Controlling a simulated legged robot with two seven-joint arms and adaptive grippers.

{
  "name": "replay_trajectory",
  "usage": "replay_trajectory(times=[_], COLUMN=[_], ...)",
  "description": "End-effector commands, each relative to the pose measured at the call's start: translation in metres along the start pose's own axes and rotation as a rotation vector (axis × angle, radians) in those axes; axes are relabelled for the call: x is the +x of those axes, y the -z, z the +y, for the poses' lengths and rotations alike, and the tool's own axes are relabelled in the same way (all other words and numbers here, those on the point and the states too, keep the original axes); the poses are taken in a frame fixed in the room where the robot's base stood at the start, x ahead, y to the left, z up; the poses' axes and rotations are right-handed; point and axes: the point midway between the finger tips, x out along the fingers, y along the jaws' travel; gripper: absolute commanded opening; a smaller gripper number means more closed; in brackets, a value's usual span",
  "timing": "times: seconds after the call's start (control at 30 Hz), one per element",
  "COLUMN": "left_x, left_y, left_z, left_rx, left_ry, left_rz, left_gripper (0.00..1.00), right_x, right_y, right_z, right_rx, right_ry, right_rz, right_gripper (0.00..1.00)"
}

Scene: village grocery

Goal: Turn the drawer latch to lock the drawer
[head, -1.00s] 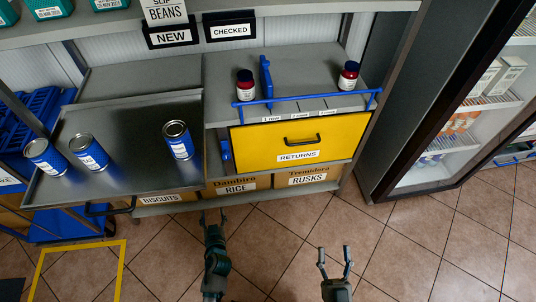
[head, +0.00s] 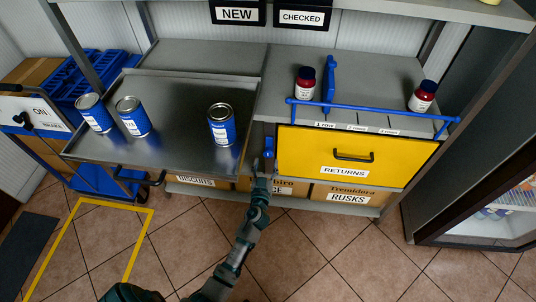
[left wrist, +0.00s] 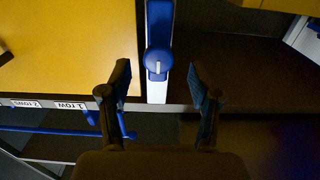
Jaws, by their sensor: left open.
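The yellow drawer (head: 310,150) labelled RETURNS is closed in the shelf unit, with a black handle on its front. The blue drawer latch (head: 268,147) is beside the drawer's left edge. In the left wrist view the latch (left wrist: 158,60) is a blue bar with a round knob, in line with the grey post. My left gripper (head: 262,165) is open, just in front of and slightly below the latch. In the left wrist view its fingers (left wrist: 160,88) stand apart to either side of the latch's line, apparently not touching it. My right gripper is out of view.
A grey metal tray (head: 180,133) with several blue cans sits left of the drawer. Two red jars (head: 305,80) and a blue rail (head: 370,110) are above the drawer. Boxes, including one labelled RUSKS (head: 350,194), sit below.

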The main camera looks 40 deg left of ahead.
Motion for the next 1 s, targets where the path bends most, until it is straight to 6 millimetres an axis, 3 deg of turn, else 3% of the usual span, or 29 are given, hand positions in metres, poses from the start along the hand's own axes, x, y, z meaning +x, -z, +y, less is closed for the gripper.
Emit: replay_trajectory(times=[0.1,0.3,0.67,0.9,1.0], left_x=[0.024,0.046,0.051,0.051,0.051], left_y=[-0.001,-0.001,-0.001,-0.001,-0.001], left_z=[0.0,0.0,0.0,0.0,0.0], left_rx=[0.002,0.001,0.0,0.0,0.0], left_ry=[0.0,-0.001,-0.001,-0.001,-0.001], left_rz=[0.001,0.0,-0.001,-0.001,-0.001], left_gripper=[0.63,0.63,0.63,0.03,0.03], right_x=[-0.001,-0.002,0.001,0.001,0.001], right_y=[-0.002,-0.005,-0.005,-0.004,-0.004], right_z=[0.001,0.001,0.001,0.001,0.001], right_rx=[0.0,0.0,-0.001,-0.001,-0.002], right_ry=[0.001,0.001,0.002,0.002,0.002], right_rz=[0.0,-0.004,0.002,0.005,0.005], right_gripper=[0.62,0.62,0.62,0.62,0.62])
